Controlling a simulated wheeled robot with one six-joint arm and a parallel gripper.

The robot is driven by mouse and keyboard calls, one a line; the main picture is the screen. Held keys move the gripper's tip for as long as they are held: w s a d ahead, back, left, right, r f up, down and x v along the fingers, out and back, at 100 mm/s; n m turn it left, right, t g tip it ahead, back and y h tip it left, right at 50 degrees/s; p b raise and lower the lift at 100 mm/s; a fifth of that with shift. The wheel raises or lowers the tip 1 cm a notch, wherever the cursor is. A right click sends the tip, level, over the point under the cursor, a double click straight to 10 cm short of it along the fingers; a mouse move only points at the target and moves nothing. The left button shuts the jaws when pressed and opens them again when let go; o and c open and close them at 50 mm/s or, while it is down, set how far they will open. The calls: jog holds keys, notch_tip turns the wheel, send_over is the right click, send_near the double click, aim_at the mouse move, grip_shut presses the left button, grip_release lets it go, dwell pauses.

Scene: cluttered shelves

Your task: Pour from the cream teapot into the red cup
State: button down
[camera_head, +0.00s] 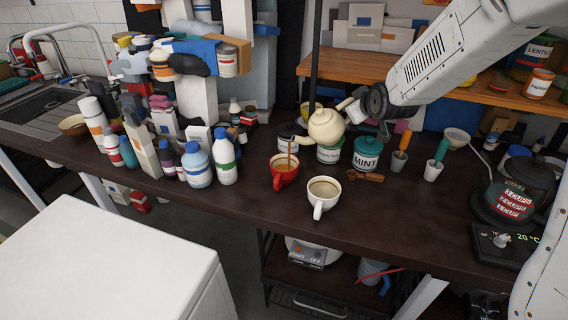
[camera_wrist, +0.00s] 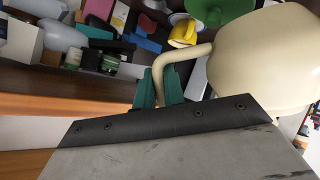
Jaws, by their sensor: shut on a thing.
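The cream teapot (camera_head: 326,128) is held up above the counter, tilted with its spout to the left and down. My gripper (camera_head: 356,109) is shut on its handle, at the teapot's right. In the wrist view, the green fingers (camera_wrist: 160,88) close around the curved handle, and the teapot body (camera_wrist: 262,62) fills the upper right. The red cup (camera_head: 283,178) stands upright on the counter, below and left of the spout. A thin brown streak stands between the spout and the cup, looking like poured liquid. Brown shows inside the cup.
A white cup (camera_head: 323,205) stands just right of the red cup. A green MINT jar (camera_head: 367,155) and another jar (camera_head: 329,154) stand close behind. Bottles (camera_head: 197,166) crowd the left. The dark counter (camera_head: 255,210) is clear in front of the red cup.

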jog(key=shift+s+a+r+h, duration=0.3)
jog(key=shift+a+r, duration=0.05)
jog(key=shift+a, duration=0.35)
dwell(0.7)
jog(key=d, duration=0.1)
jog(key=w+d+f+y, duration=0.1)
jog(key=d, duration=0.1)
jog(key=shift+w+f+m, duration=0.1)
jog(key=shift+f+m, duration=0.05)
jog(key=shift+m, duration=0.25)
jog(key=shift+d, duration=0.1)
jog(key=shift+w+d+f+m+g+y, duration=0.4)
jog(key=shift+d+f+y, duration=0.2)
jog(key=shift+d+y, duration=0.1)
jog(key=shift+w+d+f+m+g+y, duration=0.3)
jog(key=shift+d+f+m+y, duration=0.35)
jog(key=shift+f, duration=0.1)
jog(key=shift+r, duration=2.95)
jog(key=shift+s+f, duration=0.1)
